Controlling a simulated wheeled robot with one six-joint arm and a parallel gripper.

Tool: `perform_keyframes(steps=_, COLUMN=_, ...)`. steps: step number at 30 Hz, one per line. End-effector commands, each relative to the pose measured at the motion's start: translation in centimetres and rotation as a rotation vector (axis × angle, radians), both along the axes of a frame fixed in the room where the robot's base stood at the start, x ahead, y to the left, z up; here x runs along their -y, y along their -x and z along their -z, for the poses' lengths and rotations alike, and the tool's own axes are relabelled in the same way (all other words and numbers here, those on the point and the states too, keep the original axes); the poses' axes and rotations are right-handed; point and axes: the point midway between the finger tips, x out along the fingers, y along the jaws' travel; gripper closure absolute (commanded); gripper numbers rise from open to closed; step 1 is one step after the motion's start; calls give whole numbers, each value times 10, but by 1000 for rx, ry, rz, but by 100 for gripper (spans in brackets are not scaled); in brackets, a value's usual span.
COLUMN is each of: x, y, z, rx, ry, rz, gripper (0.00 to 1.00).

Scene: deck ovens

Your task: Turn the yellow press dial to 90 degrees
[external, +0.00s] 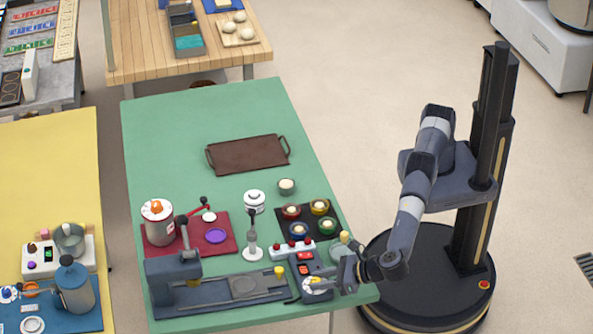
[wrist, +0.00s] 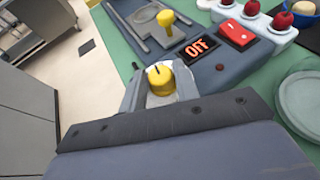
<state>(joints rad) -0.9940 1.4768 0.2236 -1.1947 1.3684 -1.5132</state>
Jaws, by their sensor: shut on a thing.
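The yellow press dial (wrist: 161,84) sits on a white round plate on a blue-grey control box (wrist: 215,72). A small dark mark shows near the dial's far edge; its exact angle is hard to read. My gripper (wrist: 159,86) is shut on the dial, one finger on each side, and its body hides the near side. In the external view my gripper (external: 325,284) is at the box by the table's right front corner, over the white dial plate (external: 314,288). The box's display (wrist: 198,47) reads OFF in red letters.
Beside the display are a red switch (wrist: 236,34) and a white strip with red knobs (external: 291,248). A yellow-handled part (wrist: 167,20) stands on the press bed beyond. Coloured bowls on a dark mat (external: 309,216) sit behind.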

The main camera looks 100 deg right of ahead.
Motion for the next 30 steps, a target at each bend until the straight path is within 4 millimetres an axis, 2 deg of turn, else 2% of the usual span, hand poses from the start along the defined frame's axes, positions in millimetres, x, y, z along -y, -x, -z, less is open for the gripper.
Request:
perform_keyframes(steps=8, x=0, y=0, z=0, rx=-1, ry=1, rz=1, gripper=93)
perform_keyframes(steps=9, x=0, y=0, z=0, rx=-1, ry=1, rz=1, gripper=68)
perform_keyframes(steps=16, x=0, y=0, z=0, rx=0, ry=0, rz=0, gripper=50)
perform_keyframes(steps=25, x=-2, y=4, z=-2, rx=0, ry=-1, rz=-2, gripper=50)
perform_keyframes(steps=30, x=-12, y=26, z=-11, rx=0, ry=0, rz=-3, gripper=50)
